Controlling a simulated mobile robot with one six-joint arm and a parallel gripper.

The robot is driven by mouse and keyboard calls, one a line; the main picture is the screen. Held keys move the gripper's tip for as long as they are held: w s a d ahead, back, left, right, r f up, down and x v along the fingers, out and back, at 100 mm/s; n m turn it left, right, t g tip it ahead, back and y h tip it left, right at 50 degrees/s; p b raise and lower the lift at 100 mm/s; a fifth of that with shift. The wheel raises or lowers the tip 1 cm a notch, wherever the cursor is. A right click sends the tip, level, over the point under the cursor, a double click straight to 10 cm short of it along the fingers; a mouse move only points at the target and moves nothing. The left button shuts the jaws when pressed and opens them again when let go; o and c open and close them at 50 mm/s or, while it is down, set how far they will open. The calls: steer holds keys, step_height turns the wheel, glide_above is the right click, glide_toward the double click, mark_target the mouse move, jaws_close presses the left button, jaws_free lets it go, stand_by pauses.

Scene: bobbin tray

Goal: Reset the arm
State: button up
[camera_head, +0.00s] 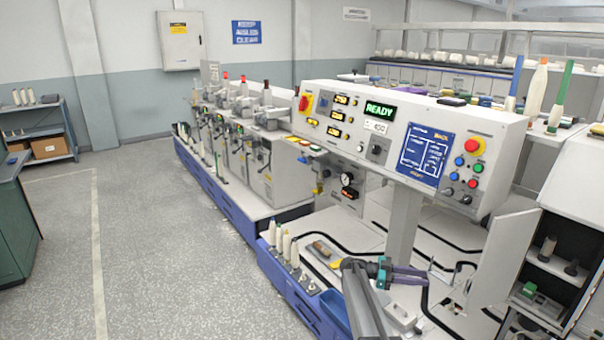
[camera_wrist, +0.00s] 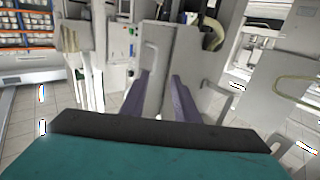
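My gripper (camera_head: 426,277) is at the lower middle of the head view, on the end of my grey arm. It has a teal wrist and purple fingers, and it points right, in front of the control panel's grey post. In the wrist view, my gripper (camera_wrist: 160,76) shows two purple fingers standing apart with a gap between them. I see nothing held in the gap. Pale machine panels lie beyond the fingertips.
The control panel (camera_head: 403,131) stands above and behind my gripper. A blue-edged bobbin tray (camera_head: 288,284) with several cream bobbins is left of my arm. An open cabinet (camera_head: 562,262) is at the right. The grey floor (camera_head: 160,250) at left is clear.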

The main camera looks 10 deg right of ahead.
steer(key=s+a+f+n+t+h, duration=0.2)
steer(key=s+a+f+n+t, duration=0.1)
steer(key=s+f, duration=0.3)
steer(key=w+a+f+n+t+y, duration=0.3)
steer(key=a+f+n+t+y, duration=0.3)
steer(key=n+t, duration=0.25)
steer(key=w+a+f+n+t+y, duration=0.3)
steer(key=a+f+n+t, duration=0.35)
steer(key=a+t, duration=0.25)
steer(key=s+a+f+n+g+y, duration=0.45)
steer(key=s+a+f+y, duration=0.45)
steer(key=a+f, duration=0.3)
steer(key=s+a+f+n+g+y, duration=0.1)
steer(key=s+a+f+g, duration=0.2)
steer(key=s, duration=0.7)
steer(key=s+a+f+n+g+y, duration=0.1)
steer(key=s+a+f+g, duration=0.25)
steer(key=s, duration=0.55)
steer(key=s+d+r+g, duration=0.1)
steer(key=s+g, duration=0.2)
steer(key=s, duration=0.4)
steer(key=s+d+r+m+g, duration=0.1)
steer(key=s+r+g, duration=0.1)
steer(key=s, duration=0.5)
steer(key=s+d+r+m+g+h, duration=0.1)
steer(key=s+r+g, duration=0.1)
steer(key=s+g, duration=0.2)
steer(key=s, duration=0.2)
steer(key=shift+s+d, duration=0.25)
steer(key=shift+s, duration=0.15)
